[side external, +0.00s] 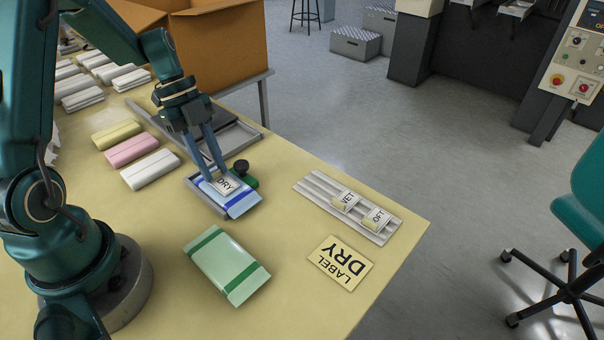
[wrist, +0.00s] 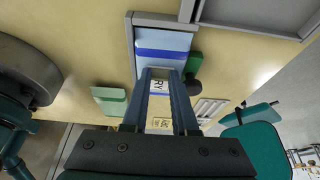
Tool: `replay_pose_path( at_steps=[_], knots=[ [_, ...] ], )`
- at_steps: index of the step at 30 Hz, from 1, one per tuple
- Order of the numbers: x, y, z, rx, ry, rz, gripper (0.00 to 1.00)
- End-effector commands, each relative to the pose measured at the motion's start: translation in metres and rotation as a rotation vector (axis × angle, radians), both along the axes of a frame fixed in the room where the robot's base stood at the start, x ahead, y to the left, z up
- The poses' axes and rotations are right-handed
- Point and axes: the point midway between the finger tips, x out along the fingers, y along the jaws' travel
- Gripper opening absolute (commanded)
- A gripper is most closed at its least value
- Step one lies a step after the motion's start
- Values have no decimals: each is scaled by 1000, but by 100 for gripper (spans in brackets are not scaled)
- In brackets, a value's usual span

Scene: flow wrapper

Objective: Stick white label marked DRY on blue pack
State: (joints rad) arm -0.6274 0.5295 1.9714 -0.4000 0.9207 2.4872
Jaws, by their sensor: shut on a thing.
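The blue pack (side external: 241,203) lies in a grey tray-like holder (side external: 190,181) near the middle of the table; it also shows in the wrist view (wrist: 165,42). The white label marked DRY (side external: 226,185) is between the fingertips of my gripper (side external: 217,174), at the pack's upper face. My gripper points down and is shut on the label. In the wrist view the label's letters RY (wrist: 158,86) show between the fingers. I cannot tell whether the label touches the pack.
A grey rack (side external: 313,188) holds two labels, WET (side external: 346,201) and another (side external: 377,217). A yellow card (side external: 340,263) reads LABEL DRY. A green pack (side external: 227,264) lies in front. A dark knob on a green base (side external: 242,168) stands beside the holder. Yellow, pink and white packs lie left.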

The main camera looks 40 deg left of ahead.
Motion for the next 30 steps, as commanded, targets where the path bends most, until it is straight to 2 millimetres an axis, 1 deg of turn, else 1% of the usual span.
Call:
replay_pose_path(
  at_steps=[28, 29, 30],
  knots=[
    [0, 0, -2, 1, 0, 0, 0],
    [0, 0, -2, 1, 0, 0, 1],
    [0, 0, -2, 0, 0, 0, 16]
  ],
)
